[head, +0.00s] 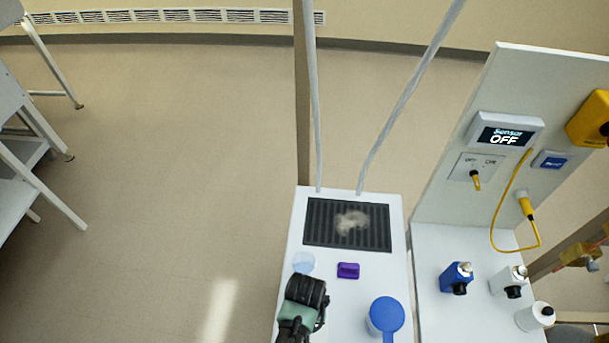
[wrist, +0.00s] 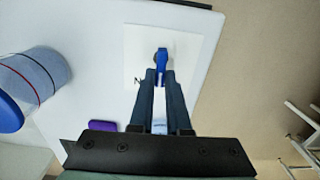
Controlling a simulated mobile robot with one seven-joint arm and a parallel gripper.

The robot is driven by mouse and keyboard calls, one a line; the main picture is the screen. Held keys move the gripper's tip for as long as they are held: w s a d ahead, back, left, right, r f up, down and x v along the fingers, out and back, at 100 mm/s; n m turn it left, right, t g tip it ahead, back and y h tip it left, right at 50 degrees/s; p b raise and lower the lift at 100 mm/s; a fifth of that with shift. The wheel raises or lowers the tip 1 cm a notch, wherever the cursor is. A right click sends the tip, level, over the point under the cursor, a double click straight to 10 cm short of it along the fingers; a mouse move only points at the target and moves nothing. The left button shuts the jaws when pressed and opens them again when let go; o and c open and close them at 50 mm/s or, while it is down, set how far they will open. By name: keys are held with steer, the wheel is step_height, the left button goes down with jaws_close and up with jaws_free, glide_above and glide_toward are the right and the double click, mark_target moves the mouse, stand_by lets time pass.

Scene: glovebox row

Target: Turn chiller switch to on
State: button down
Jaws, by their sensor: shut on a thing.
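In the wrist view, the chiller switch is a small blue handle (wrist: 161,60) on a white square plate (wrist: 187,49). My gripper (wrist: 161,78) has its two dark fingers closed on the handle. Part of a label, a letter like N, shows at the plate's lower left; the rest is hidden, so I cannot tell the switch's setting. In the head view, my arm end (head: 303,306) is over the left side of the white bench top (head: 350,297) and hides the switch and fingertips.
A blue-lidded tub (head: 385,316) and a purple block (head: 348,270) sit close beside my gripper. A pale blue round thing (head: 303,262) lies beyond it, before a dark grille (head: 318,225). A panel at right has a display (head: 505,134) reading Sensor OFF. Open floor is left.

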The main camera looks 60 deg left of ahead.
stand_by(0.3)
steer(key=c, duration=0.9)
jaws_free()
steer(key=shift+r, duration=0.1)
step_height(320, 180, up, 13)
steer(key=shift+f+b, duration=0.1)
steer(key=shift+b, duration=0.55)
